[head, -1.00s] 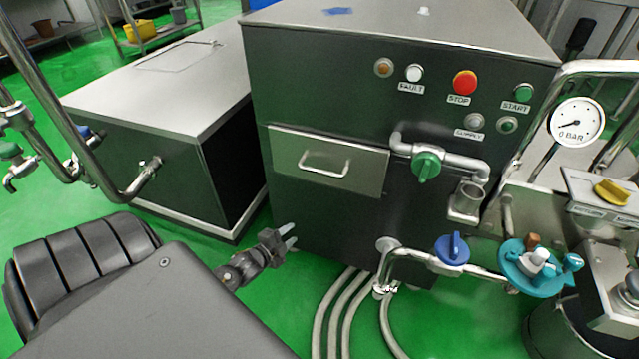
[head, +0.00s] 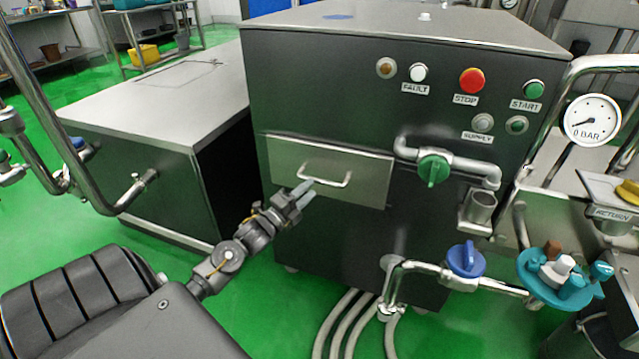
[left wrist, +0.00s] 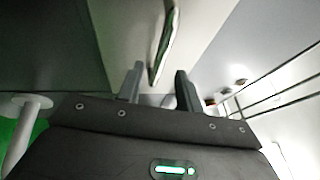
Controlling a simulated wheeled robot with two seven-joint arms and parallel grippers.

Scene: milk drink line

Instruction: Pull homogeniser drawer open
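The homogeniser drawer (head: 365,192) is a flat metal front on the dark cabinet (head: 300,85), and it looks shut. Its bar handle (head: 326,181) is a pale horizontal bar. My left gripper (head: 304,192) is just below and left of the handle in the head view. In the left wrist view, the two fingers of my left gripper (left wrist: 158,84) stand apart with nothing held between them. The handle (left wrist: 164,45) shows just beyond the fingertips there. Whether a finger touches it I cannot tell. My right gripper is not in view.
A green-handled valve (head: 433,169) and pipe sit right of the drawer. A blue-handled valve (head: 466,260) is lower right. A lower metal box (head: 150,110) stands to the left. Hoses (head: 345,325) run over the green floor below the cabinet.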

